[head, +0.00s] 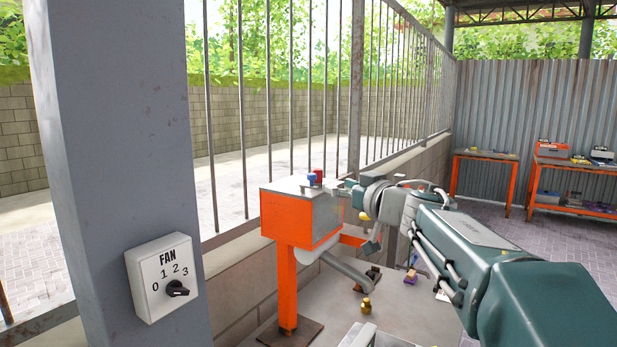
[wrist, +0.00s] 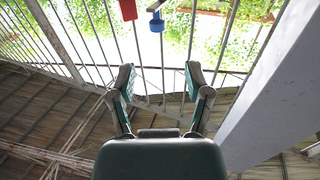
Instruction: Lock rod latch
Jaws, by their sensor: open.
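My gripper (head: 343,188) is at the right of the top of an orange box with a grey top (head: 300,222), close to a blue knob-like piece (head: 312,180) and a red one (head: 318,174). In the wrist view, which looks upside down, my gripper (wrist: 159,82) is open with nothing between its fingers. The blue piece (wrist: 157,22) and red piece (wrist: 128,9) are at the top of that view, apart from the fingertips. I cannot clearly make out a rod latch; whether either coloured piece belongs to it I cannot tell.
A grey pillar (head: 115,120) with a fan dial (head: 163,277) stands at the left. A barred fence (head: 357,90) runs behind the box. Orange tables (head: 485,154) are at the far right.

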